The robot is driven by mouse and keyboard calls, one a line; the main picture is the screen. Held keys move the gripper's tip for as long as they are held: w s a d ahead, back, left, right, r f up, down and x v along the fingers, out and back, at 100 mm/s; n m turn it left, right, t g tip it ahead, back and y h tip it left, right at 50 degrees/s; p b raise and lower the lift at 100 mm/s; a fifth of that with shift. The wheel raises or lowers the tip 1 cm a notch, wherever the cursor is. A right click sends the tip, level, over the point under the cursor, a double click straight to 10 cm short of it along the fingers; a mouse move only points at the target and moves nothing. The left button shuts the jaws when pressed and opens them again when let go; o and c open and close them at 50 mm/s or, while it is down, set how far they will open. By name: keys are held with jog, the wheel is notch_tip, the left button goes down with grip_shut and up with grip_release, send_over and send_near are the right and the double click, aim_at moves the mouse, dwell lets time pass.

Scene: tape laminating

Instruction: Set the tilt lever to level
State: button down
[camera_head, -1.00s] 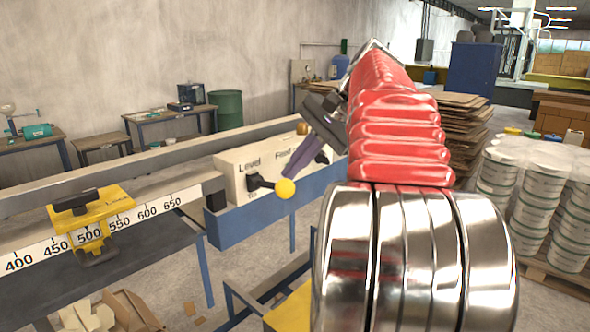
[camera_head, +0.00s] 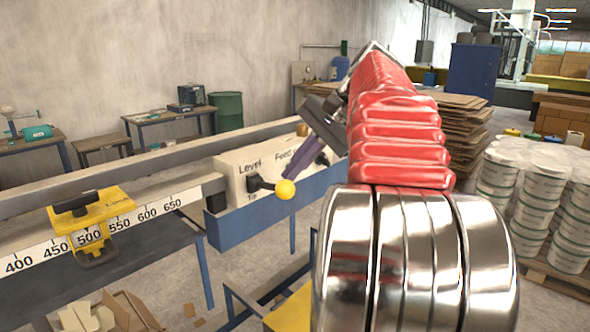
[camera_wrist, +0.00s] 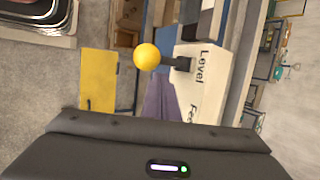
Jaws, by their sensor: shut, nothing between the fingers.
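The tilt lever (camera_head: 285,189) is a black arm with a yellow ball knob on the pale control panel (camera_head: 232,168). Its pivot sits between the words "Level" above and "Tip" below, and the arm points right, close to horizontal. The knob also shows in the wrist view (camera_wrist: 147,56), with the word "Level" beside its arm. My gripper (camera_head: 294,168) has purple fingers, shut and empty. They end just above the knob in the head view and partly cover the "Feed" label. In the wrist view the fingers (camera_wrist: 158,84) end close to the knob; I cannot tell if they touch it.
A second black lever (camera_head: 321,159) stands by "Feed", partly behind my gripper. A yellow clamp (camera_head: 92,217) sits on the numbered scale rail (camera_head: 150,213) at left. A blue beam (camera_head: 262,220) runs below the panel.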

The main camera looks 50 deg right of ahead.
jog(key=shift+r, duration=0.2)
jog(key=shift+r, duration=0.6)
jog(key=d+f, duration=0.2)
jog(key=d, duration=0.2)
notch_tip(320, 180, up, 9)
jog(key=d, duration=0.2)
jog(key=shift+s, duration=0.25)
dwell(0.7)
jog(key=shift+r, duration=0.1)
dwell(0.4)
